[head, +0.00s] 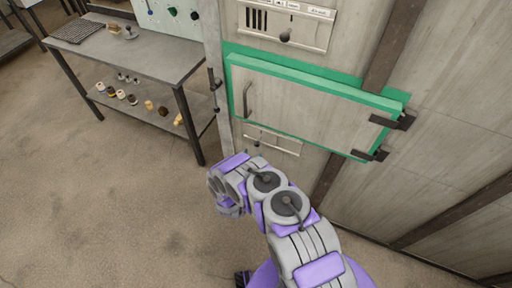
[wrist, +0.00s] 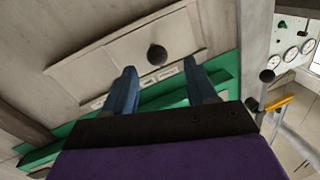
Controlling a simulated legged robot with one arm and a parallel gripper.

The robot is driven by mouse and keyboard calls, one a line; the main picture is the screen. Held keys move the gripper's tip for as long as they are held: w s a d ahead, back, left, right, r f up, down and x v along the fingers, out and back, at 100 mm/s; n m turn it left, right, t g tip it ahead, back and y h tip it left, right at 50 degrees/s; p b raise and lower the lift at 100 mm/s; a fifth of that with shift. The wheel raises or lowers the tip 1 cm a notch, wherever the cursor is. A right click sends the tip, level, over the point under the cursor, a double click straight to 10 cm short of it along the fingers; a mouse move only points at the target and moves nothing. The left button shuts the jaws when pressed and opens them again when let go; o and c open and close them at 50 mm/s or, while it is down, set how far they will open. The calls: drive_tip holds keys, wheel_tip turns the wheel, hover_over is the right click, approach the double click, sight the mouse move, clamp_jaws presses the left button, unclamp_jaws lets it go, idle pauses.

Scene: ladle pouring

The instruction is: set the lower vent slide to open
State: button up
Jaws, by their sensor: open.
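The lower vent slide (head: 279,142) is a pale panel set in the wall under the green-edged door. Its dark round knob (head: 257,143) sits left of the panel's middle in the head view. In the wrist view the panel (wrist: 95,72) looks inverted, with its knob (wrist: 157,54) just beyond my fingertips and small labels between the fingers. No dark vent slots show on it. My gripper (wrist: 164,80) is open and empty, its two blue fingers apart and pointing towards the panel. The knob looks clear of both fingers. In the head view my fingers are hidden by my arm.
The green-edged door (head: 300,95) with its handle (head: 246,99) is right above. An upper vent (head: 290,22) with dark slots and a knob is above that. A grey workbench (head: 150,50) with small items stands left. The floor in front is clear.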

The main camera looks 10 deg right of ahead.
sight(257, 143)
drive_tip(key=b+x, duration=0.1)
drive_tip(key=x, duration=0.2)
drive_tip(key=b+x, duration=0.1)
drive_tip(key=x, duration=0.3)
drive_tip(key=shift+s+d, duration=0.2)
drive_tip(key=shift+d, duration=0.25)
drive_tip(key=shift+w, duration=0.3)
drive_tip(key=shift+a, duration=0.3)
drive_tip(key=shift+d, duration=0.25)
drive_tip(key=c, duration=0.6)
drive_tip(key=shift+a, duration=0.1)
clamp_jaws()
